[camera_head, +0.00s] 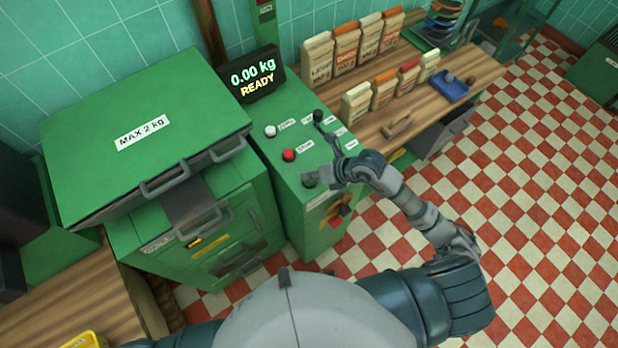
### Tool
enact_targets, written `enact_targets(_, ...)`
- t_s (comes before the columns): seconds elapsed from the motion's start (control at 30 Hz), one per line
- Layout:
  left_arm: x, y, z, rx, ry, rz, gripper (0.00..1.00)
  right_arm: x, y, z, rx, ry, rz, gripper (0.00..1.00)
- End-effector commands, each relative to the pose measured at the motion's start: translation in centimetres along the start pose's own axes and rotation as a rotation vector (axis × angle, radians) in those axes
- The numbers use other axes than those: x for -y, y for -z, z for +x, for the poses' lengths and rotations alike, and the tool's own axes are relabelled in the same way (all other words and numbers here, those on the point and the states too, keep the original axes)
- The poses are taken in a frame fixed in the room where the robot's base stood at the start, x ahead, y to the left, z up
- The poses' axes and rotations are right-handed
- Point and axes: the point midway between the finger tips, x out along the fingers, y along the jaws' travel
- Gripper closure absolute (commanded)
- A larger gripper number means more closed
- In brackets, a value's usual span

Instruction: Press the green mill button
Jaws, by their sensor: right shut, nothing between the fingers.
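The green mill stands in the middle with a sloped control panel (286,190) on top. On the panel are a white button (270,131) and a red button (288,155). The display (252,74) reads 0.00 kg READY. My left gripper is out of view.
A closed green lid (145,130) marked MAX 2 kg is left of the panel. A dark lever or knob (318,116) stands at the panel's far right. Several paper bags (345,48) and a blue tray (450,86) stand on the wooden counter. Checkered floor is clear at right.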

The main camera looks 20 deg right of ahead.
Motion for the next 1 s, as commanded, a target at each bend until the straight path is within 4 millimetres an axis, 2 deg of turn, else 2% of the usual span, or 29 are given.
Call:
enact_targets(0.57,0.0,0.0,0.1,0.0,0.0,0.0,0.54,0.2,0.2,0.2,-0.003,0.002,0.001,1.0)
enact_targets(1.0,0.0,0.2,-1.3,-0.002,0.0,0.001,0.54,-0.4,-0.8,-1.5,-0.002,0.002,0.0,1.0)
